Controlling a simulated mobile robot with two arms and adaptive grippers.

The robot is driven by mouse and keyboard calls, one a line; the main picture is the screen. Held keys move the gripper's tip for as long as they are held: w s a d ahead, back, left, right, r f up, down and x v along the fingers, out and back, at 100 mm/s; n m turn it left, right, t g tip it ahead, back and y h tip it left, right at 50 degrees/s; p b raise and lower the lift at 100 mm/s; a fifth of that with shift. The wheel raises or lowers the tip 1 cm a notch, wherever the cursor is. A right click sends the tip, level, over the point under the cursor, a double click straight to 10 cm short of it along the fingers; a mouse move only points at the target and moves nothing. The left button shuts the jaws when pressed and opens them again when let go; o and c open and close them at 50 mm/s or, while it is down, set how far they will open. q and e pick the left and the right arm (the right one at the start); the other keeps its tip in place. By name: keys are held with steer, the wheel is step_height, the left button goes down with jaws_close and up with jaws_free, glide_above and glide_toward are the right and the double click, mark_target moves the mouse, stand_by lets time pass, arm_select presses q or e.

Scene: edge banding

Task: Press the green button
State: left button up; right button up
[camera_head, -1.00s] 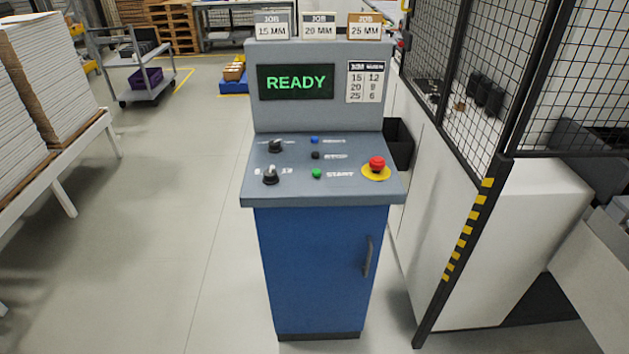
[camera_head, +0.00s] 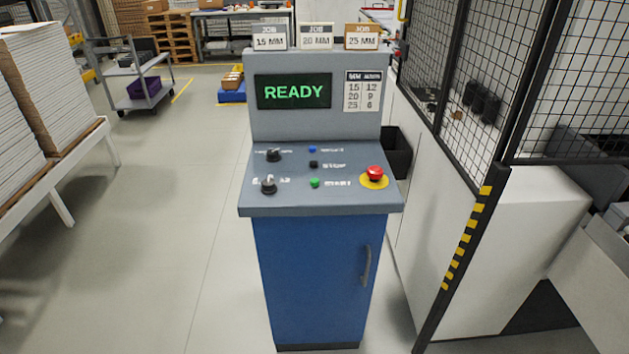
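The green button (camera_head: 315,183) sits on the sloped grey top of the control console (camera_head: 320,240), beside a START label. A dark STOP button (camera_head: 313,164) and a blue button (camera_head: 312,149) stand in line above it. Two black knobs (camera_head: 268,185) are to its left, and a red mushroom button (camera_head: 375,173) on a yellow disc is to its right. The screen (camera_head: 293,91) reads READY in green. Neither of my grippers shows in the head view.
A black mesh fence (camera_head: 490,80) with a striped post (camera_head: 466,240) stands close on the right. Stacked white boards (camera_head: 45,90) lie on a bench at left. A grey cart (camera_head: 140,80) stands behind. The floor (camera_head: 170,230) left of the console is clear.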

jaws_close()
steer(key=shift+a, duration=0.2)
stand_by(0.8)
